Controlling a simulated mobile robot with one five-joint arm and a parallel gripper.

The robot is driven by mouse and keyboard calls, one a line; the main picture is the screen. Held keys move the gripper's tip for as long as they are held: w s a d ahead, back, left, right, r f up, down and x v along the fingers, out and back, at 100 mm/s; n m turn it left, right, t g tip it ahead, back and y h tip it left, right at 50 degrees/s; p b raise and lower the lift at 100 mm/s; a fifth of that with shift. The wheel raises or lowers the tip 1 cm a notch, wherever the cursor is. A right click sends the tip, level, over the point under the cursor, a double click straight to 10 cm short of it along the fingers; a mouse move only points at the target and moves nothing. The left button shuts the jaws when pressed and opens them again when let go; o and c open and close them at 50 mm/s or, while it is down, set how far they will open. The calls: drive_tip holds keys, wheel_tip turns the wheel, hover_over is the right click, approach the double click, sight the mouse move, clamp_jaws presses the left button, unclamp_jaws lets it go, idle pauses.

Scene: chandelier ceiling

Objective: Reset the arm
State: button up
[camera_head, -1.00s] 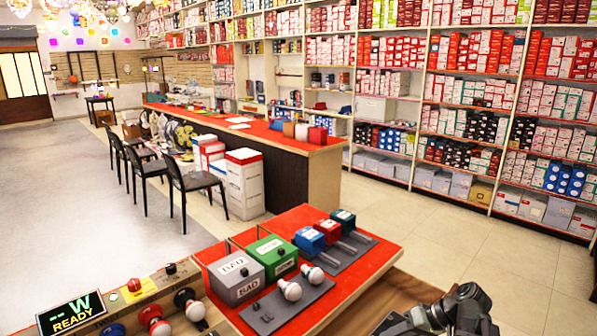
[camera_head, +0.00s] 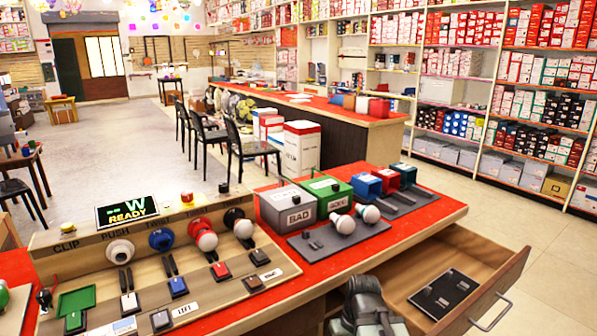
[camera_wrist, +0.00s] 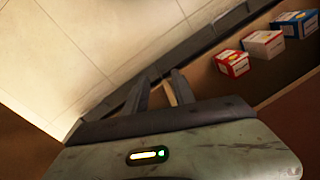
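My gripper (camera_wrist: 160,80) shows in the wrist view, with two dark fingers set apart and a gap between them. Nothing is held in the gap. Beyond the fingers are pale floor tiles (camera_wrist: 80,45) and a dark edge. Part of my arm (camera_head: 368,308) shows at the bottom of the head view, folded low in front of the counter, left of the open drawer (camera_head: 455,262). The fingers cannot be made out in the head view.
The red-topped counter (camera_head: 430,215) carries a grey BAD box (camera_head: 290,208), a green box (camera_head: 325,190) and several bulbs. A wooden board (camera_head: 90,262) with sockets and a READY display (camera_head: 127,210) stands left. Three small boxes (camera_wrist: 263,43) show in the wrist view. Floor is free at right.

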drive_tip(key=d+f+m+h+b, duration=0.1)
drive_tip(key=d+f+m+b, duration=0.1)
drive_tip(key=d+f+b, duration=0.35)
wheel_tip(320, 180, up, 31)
drive_tip(key=w+a+p, duration=0.1)
drive_tip(key=p, duration=3.2)
drive_tip(key=shift+a+h, duration=0.3)
drive_tip(key=shift+a, duration=0.05)
